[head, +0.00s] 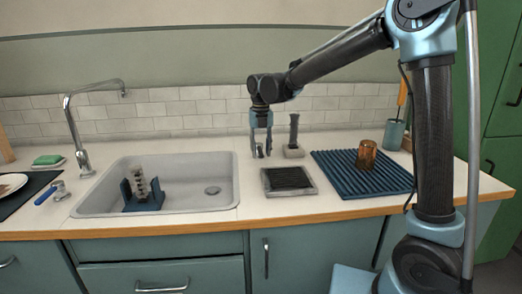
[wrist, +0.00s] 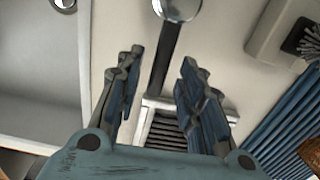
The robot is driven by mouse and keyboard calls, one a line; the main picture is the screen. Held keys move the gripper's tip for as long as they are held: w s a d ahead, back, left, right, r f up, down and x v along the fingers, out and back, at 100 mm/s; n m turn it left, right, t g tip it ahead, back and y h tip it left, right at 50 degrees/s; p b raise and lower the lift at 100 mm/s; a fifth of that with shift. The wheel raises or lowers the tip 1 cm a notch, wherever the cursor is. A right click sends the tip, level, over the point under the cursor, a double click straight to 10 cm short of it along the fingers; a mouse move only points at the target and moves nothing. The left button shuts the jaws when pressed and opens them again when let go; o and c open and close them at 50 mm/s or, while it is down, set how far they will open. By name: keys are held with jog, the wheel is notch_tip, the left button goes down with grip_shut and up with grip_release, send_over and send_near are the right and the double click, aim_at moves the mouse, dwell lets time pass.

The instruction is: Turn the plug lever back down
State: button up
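My gripper (head: 261,153) is open and points down at the counter, just right of the sink. In the wrist view its two fingers (wrist: 161,62) stand apart. The plug lever (wrist: 163,62) shows there as a dark grey bar running from a round chrome piece (wrist: 178,6) to the gap between the fingers. The fingers appear clear of the bar on both sides. In the head view the lever is small and mostly hidden by the fingers, so its tilt is hard to tell. The sink (head: 182,203) has a round drain (head: 212,190) in its floor.
A dark ribbed tray (head: 288,180) lies in front of my gripper. A brush holder (head: 293,152) stands close right, then a blue ribbed mat (head: 340,180) with an amber glass (head: 367,155). A blue rack (head: 141,201) sits in the sink. The tap (head: 72,125) stands left.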

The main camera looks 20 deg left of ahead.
aim_at(261, 151)
notch_tip(261, 151, up, 12)
dwell(0.6)
jog(key=shift+f, duration=0.1)
